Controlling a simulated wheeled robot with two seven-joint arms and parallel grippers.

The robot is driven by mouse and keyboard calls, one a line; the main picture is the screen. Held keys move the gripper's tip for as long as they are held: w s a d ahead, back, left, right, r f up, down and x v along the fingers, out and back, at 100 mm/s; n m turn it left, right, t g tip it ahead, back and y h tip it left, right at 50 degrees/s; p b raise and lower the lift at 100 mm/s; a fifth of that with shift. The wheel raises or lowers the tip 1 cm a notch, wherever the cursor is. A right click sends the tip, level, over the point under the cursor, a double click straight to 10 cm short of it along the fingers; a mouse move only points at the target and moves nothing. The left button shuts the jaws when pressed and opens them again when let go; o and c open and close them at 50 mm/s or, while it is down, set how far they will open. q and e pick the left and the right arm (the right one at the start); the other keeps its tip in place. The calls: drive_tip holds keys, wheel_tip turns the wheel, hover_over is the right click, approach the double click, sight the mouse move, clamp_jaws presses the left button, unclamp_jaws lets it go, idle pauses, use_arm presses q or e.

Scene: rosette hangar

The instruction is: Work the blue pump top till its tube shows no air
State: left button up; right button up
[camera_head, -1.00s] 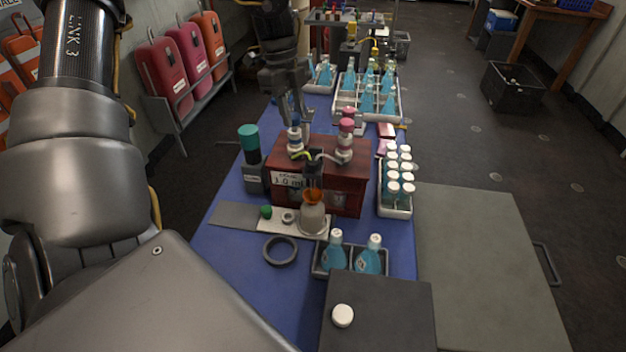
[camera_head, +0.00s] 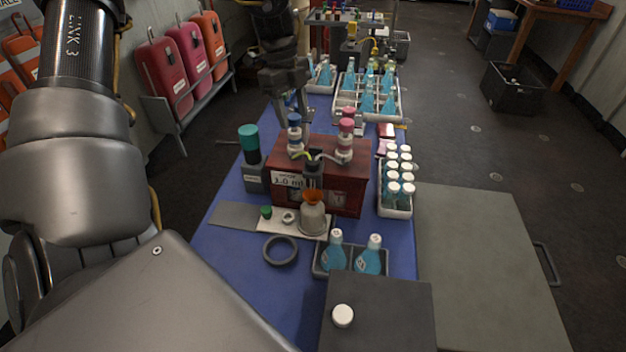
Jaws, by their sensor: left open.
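The blue pump top (camera_head: 294,120) stands raised on its white collar at the left of a dark red wooden box (camera_head: 345,190). A pump with a pink top (camera_head: 347,113) stands to its right on the same box. Thin tubes, one yellowish, run from the pumps to a dark spout at the front; they are too small to tell whether air is inside. My left gripper (camera_head: 292,108) is open, fingers pointing down, just above and behind the blue top. It looks empty; whether a finger touches the top cannot be told. My right gripper is not in view.
An orange-topped flask (camera_head: 313,218) stands under the spout. A teal-capped bottle (camera_head: 251,148) is left of the box, a rack of white-capped bottles (camera_head: 409,209) right. A dark ring (camera_head: 268,260) and two blue bottles are in front. Racks of blue flasks stand behind.

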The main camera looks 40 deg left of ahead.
use_arm(q)
drive_tip(key=shift+r+p, duration=2.25)
drive_tip(key=shift+r, duration=1.25)
